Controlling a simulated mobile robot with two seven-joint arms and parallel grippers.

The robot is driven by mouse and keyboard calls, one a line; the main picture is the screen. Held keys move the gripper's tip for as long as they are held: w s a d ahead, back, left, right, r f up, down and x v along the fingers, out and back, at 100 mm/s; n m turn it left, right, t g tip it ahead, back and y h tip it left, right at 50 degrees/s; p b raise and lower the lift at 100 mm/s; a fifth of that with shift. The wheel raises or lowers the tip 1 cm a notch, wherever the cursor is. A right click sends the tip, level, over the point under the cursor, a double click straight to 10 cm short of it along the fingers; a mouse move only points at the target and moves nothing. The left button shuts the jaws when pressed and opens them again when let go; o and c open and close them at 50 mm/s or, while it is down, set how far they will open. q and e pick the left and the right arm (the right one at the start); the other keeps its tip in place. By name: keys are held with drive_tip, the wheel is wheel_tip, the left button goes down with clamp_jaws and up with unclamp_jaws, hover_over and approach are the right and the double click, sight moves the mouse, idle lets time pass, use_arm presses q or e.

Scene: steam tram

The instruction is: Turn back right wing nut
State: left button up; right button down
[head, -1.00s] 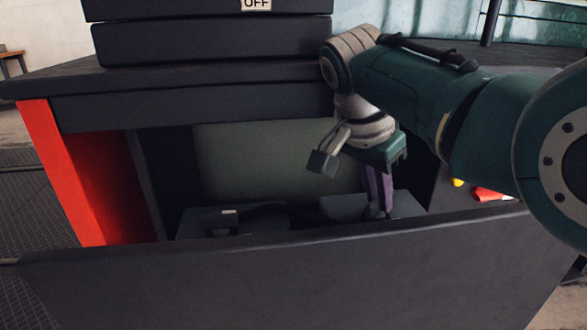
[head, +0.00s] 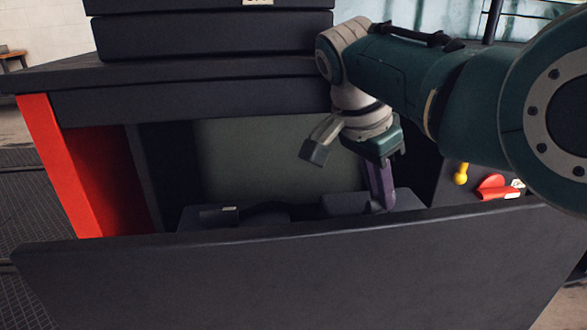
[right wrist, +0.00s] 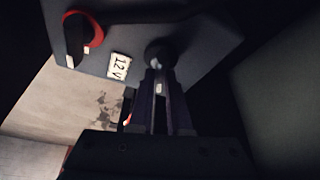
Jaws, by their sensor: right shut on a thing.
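In the head view, my right gripper (head: 383,203) reaches down into the open black box. Its purple fingers meet dark parts behind the front panel, and the panel hides the lower parts. In the right wrist view, the fingers (right wrist: 158,72) are closed together on a dark, rounded piece (right wrist: 158,54), which I take to be the right wing nut. It sits at the edge of a dark block with a white "12V" label (right wrist: 120,66). The dim light hides the nut's wings. My left gripper is not in view.
A black front panel (head: 290,275) stands before the opening. A dark fitting with a small pale tag (head: 229,209) lies inside to the left. A red side wall (head: 85,175) bounds the left. Yellow (head: 460,174) and red (head: 494,187) parts show at right. A red loop (right wrist: 92,28) is near the label.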

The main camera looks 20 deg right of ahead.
drive_tip(key=c, duration=0.9)
unclamp_jaws()
drive_tip(key=shift+o, duration=0.2)
drive_tip(key=shift+r, duration=0.15)
drive_tip(key=p+v, duration=0.2)
drive_tip(key=shift+a+r, duration=0.15)
drive_tip(key=shift+r, duration=0.15)
drive_tip(key=s+a, duration=0.1)
drive_tip(key=a, duration=1.1)
drive_tip(key=shift+s, duration=0.25)
